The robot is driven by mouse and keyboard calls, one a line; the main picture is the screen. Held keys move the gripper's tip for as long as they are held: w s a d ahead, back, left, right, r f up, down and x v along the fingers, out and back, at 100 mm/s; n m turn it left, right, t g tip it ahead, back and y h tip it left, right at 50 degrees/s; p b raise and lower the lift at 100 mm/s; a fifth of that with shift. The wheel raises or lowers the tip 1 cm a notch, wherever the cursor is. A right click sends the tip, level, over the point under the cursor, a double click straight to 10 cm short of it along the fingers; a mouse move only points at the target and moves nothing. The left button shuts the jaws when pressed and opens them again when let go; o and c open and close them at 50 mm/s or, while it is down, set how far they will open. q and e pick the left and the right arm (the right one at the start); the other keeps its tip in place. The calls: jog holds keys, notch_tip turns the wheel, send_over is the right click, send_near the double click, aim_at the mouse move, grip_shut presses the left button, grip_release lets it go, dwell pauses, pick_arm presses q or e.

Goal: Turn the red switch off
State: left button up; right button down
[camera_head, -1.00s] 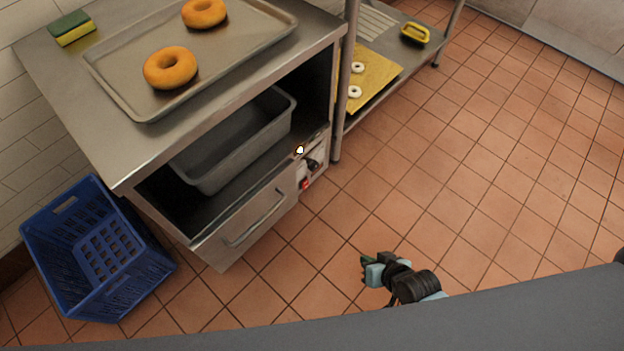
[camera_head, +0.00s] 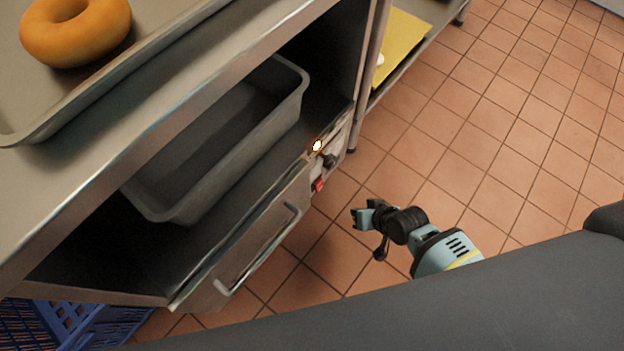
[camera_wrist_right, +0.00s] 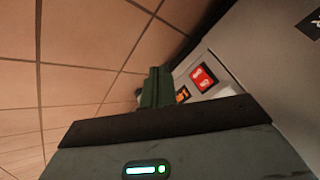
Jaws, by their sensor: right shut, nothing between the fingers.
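The red switch (camera_head: 319,185) sits low on the control panel at the right end of the metal cabinet's front. A small lit lamp (camera_head: 317,146) and a dark knob (camera_head: 329,160) are above it. In the right wrist view a red square with white marks (camera_wrist_right: 204,78) shows on the pale panel, just right of the fingers, with a small orange patch (camera_wrist_right: 182,94) beside it. My right gripper (camera_head: 355,218) is shut and empty, to the right of and slightly below the switch, apart from it. Its green fingers (camera_wrist_right: 157,88) show in the wrist view. My left gripper is not in view.
A drawer with a bar handle (camera_head: 258,248) is left of the switch. A deep grey pan (camera_head: 165,214) stands in the open shelf above. A blue crate (camera_head: 85,322) is on the floor at lower left. The tiled floor (camera_head: 490,130) at right is clear.

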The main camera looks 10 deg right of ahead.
aim_at(319, 185)
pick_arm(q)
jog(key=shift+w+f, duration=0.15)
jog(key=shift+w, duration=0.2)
pick_arm(e)
jog(key=shift+w+f, duration=0.25)
jog(key=shift+w, duration=0.15)
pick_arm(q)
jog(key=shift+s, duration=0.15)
